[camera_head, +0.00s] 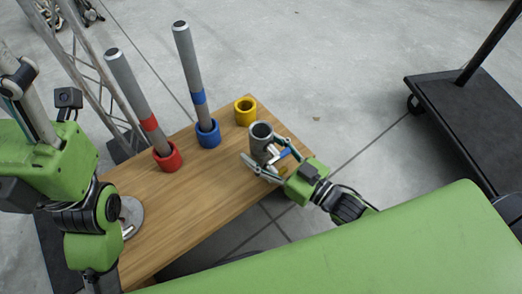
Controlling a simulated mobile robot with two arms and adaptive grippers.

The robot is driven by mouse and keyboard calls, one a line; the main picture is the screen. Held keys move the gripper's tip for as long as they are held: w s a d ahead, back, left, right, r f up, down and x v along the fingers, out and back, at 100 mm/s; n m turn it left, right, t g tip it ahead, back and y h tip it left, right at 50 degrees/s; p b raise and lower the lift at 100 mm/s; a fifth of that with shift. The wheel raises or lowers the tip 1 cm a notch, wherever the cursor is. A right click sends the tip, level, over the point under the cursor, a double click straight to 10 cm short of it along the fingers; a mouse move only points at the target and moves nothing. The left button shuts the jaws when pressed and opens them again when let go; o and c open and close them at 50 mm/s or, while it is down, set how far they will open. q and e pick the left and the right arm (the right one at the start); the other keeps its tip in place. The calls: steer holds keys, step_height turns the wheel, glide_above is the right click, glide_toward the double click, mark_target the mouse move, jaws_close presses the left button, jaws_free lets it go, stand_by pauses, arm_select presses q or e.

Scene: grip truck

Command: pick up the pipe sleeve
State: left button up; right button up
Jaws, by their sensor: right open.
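The pipe sleeve, a short grey hollow cylinder (262,138), stands upright near the right edge of the wooden table, its open top facing up. My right gripper (263,158) reaches in from the right. Its fingers are spread, one on each side of the lower part of the sleeve; I cannot tell whether they touch it. The sleeve's base is partly hidden by the fingers. My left gripper (14,92) is at the far left edge, partly cut off, away from the sleeve; its jaw state is unclear.
On the wooden table (205,187), a grey pipe with a red band (130,88) stands in a red holder (167,158), and one with a blue band (188,60) in a blue holder (208,134). A yellow holder (245,111) is empty. A black cart (470,110) stands right.

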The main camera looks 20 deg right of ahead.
steer(key=shift+w+a, duration=0.2)
steer(key=shift+w, duration=0.05)
steer(key=c, duration=1.5)
steer(key=shift+r, duration=0.15)
jaws_close()
